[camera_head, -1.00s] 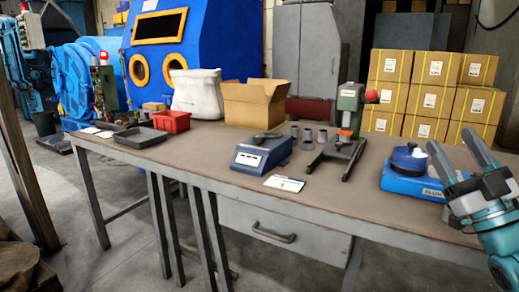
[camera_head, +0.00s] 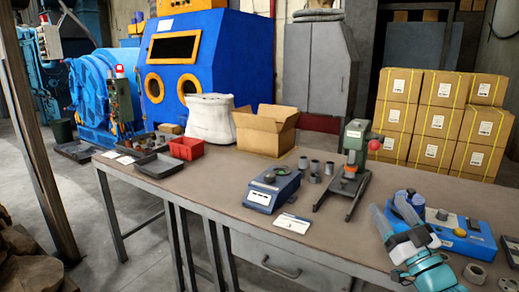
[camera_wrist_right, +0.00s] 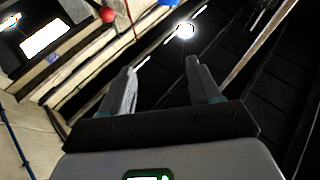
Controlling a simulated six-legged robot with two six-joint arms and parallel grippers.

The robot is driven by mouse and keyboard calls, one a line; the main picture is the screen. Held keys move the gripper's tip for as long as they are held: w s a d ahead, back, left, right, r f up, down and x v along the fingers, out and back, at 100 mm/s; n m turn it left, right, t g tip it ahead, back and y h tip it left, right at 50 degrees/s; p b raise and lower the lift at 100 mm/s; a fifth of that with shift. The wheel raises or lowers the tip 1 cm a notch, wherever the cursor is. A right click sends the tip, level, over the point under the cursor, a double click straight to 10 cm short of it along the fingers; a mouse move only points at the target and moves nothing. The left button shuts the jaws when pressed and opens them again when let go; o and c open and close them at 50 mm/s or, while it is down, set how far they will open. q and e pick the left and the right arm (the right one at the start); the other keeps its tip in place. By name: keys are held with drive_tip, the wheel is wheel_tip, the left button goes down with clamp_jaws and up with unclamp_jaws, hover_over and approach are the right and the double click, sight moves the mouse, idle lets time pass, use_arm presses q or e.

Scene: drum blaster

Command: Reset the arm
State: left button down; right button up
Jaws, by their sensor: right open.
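My right gripper (camera_head: 391,207) comes in from the lower right of the head view, in front of the blue device (camera_head: 460,238) on the table. Its two grey fingers point up and away, apart and with nothing between them. The right wrist view also shows the two open fingers of the right gripper (camera_wrist_right: 160,70), empty, against a dark, tilted background. The gripper hides part of the blue device's left end. I cannot tell how far above the table it is. My left gripper is not in view.
The table (camera_head: 225,180) bears a green press (camera_head: 355,150), a blue scale (camera_head: 270,192), a white card (camera_head: 292,223), an open carton (camera_head: 266,132), a red bin (camera_head: 187,148) and a black tray (camera_head: 158,166). Stacked boxes (camera_head: 435,120) stand behind.

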drive_tip(key=s+a+f+m+g+h+p, duration=0.1)
drive_tip(key=s+a+f+m+g+p, duration=0.15)
drive_tip(key=a+f+g+p, duration=0.5)
drive_tip(key=s+a+f+m+g+h+p, duration=0.1)
drive_tip(key=s+a+f+m+g+p, duration=0.15)
drive_tip(key=a+f+p, duration=0.55)
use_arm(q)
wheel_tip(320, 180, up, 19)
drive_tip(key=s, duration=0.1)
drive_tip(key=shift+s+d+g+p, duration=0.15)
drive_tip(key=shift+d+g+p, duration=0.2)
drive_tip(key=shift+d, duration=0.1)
use_arm(e)
drive_tip(key=s+a+f+g, duration=0.1)
drive_tip(key=s+f+g, duration=0.5)
drive_tip(key=s, duration=0.7)
drive_tip(key=s+a+f+m+g, duration=0.1)
drive_tip(key=s+f+g, duration=0.4)
drive_tip(key=s, duration=0.9)
wheel_tip(320, 180, down, 3)
drive_tip(key=shift+s+f+g, duration=0.1)
drive_tip(key=shift+s+g, duration=0.15)
drive_tip(key=shift+g, duration=0.15)
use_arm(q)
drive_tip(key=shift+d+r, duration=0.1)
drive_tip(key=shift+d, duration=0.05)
use_arm(e)
drive_tip(key=shift+d+m, duration=0.15)
drive_tip(key=shift+m, duration=0.15)
